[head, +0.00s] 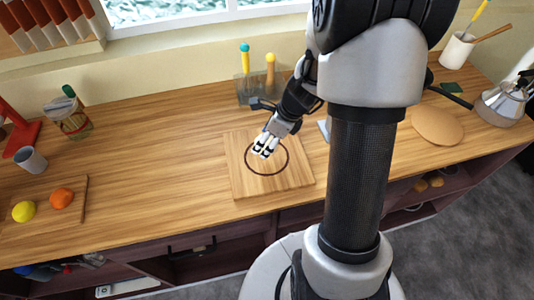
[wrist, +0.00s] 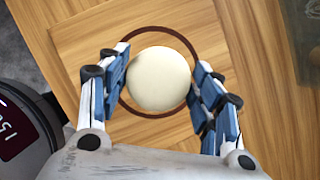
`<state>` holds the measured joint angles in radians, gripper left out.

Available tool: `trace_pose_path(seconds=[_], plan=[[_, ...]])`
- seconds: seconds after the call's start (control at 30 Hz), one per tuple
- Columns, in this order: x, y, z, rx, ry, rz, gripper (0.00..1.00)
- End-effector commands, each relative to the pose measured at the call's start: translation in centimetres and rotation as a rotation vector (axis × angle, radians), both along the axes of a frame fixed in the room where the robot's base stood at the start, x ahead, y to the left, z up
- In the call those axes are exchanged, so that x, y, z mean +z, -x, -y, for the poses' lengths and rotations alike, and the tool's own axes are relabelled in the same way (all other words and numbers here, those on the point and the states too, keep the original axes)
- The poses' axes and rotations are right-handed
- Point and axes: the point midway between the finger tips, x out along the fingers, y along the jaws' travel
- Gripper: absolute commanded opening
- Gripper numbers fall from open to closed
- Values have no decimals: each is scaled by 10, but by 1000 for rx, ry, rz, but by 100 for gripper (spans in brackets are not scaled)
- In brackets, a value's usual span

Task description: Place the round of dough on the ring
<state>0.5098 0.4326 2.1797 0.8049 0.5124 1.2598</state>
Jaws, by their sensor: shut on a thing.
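The round of dough (wrist: 159,79) is a pale cream disc between the two fingers of my gripper (wrist: 160,84) in the wrist view. My gripper is shut on it. The ring (wrist: 160,29) is a dark brown circle marked on a square wooden board (wrist: 80,35). From above, the dough appears inside the ring's outline, with the ring showing around it. I cannot tell whether the dough touches the board. In the head view my gripper (head: 265,148) points down over the ring (head: 266,175), and the fingers mostly hide the dough.
The board (head: 245,185) lies on a long wooden counter (head: 140,170). A holder with upright tools (head: 256,90) stands behind it. A tray with a lemon (head: 24,211) and an orange (head: 61,197) is at left. A round wooden board (head: 435,125) lies at right. The counter left of the board is clear.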

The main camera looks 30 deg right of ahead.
Motion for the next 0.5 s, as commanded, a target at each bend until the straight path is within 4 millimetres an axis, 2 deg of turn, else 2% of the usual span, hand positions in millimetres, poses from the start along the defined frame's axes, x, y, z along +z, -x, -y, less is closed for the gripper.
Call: trace_pose_path(seconds=[0.17,0.37,0.5], plan=[[-13,0,0,0,1,-1,33],[-45,0,0,1,-1,-2,33],[-47,0,0,0,2,1,33]])
